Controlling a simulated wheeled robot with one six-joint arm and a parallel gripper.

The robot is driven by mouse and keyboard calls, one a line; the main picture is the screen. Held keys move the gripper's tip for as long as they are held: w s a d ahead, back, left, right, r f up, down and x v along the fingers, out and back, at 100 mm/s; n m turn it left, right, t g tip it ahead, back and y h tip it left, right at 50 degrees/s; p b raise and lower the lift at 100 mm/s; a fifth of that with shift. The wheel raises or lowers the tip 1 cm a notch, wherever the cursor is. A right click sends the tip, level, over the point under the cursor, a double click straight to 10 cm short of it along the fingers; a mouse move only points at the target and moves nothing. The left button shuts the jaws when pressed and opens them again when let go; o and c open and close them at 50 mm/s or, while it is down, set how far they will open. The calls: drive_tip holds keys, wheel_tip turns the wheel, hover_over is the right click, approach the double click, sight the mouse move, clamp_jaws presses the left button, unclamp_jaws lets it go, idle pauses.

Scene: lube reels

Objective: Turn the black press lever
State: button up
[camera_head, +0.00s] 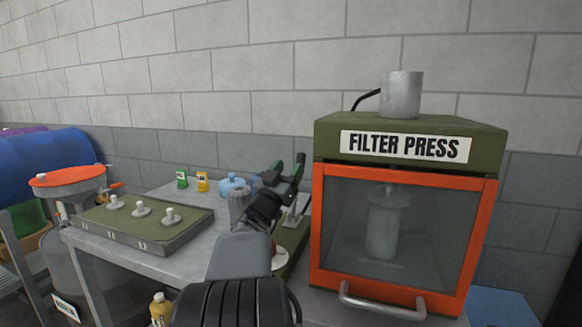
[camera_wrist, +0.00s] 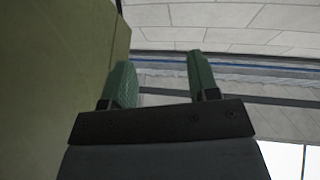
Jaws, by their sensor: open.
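The filter press is an olive box (camera_head: 330,140) with an orange-framed glass door (camera_head: 318,230), which is shut, at the right in the head view. A grey cylinder (camera_head: 401,94) stands on its top. A thin black bent lever (camera_head: 366,97) sticks out to the left from this cylinder. My gripper (camera_head: 287,166) is open and empty, to the left of the press and lower than its top. In the wrist view the green fingers of my gripper (camera_wrist: 161,80) stand apart with nothing between them. An olive surface (camera_wrist: 60,60), apparently the press side, fills the left; the lever is not seen there.
A metal table (camera_head: 185,262) holds a grey panel with several white knobs (camera_head: 190,240), small green (camera_head: 182,180) and yellow (camera_head: 202,182) packs and a blue jug (camera_head: 232,185). A block wall (camera_head: 240,80) stands behind.

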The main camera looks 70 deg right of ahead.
drive_tip(key=v, duration=0.5)
drive_tip(key=shift+a+f, duration=0.1)
drive_tip(key=shift+a, duration=0.1)
idle(0.4)
drive_tip(key=w+a+r+n+t+y+p, duration=0.1)
drive_tip(key=w+a+n+t+y+p, duration=0.65)
drive_tip(key=w+t, duration=0.65)
drive_tip(key=w+a+f+n+t+y+p, duration=0.1)
drive_tip(key=w+a+n+y, duration=0.25)
drive_tip(key=a, duration=0.25)
drive_tip(key=w+a+n+t+y+p, duration=0.2)
drive_tip(key=w+a+n+y, duration=0.15)
drive_tip(key=a, duration=0.25)
drive_tip(key=s+a+f+n+g+y+p, duration=0.2)
drive_tip(key=a+y+p, duration=0.15)
drive_tip(key=a, duration=0.45)
drive_tip(key=s+a+f+n+g+y+p, duration=0.1)
drive_tip(key=s+a+f+g+y+p, duration=0.15)
drive_tip(key=a+y, duration=0.4)
drive_tip(key=s+a+f+n+g+p, duration=0.2)
drive_tip(key=s+a+g, duration=0.3)
drive_tip(key=s+a, duration=0.3)
drive_tip(key=shift+s+f+p, duration=0.2)
drive_tip(key=shift+s+p, duration=0.2)
drive_tip(key=shift+s, duration=0.55)
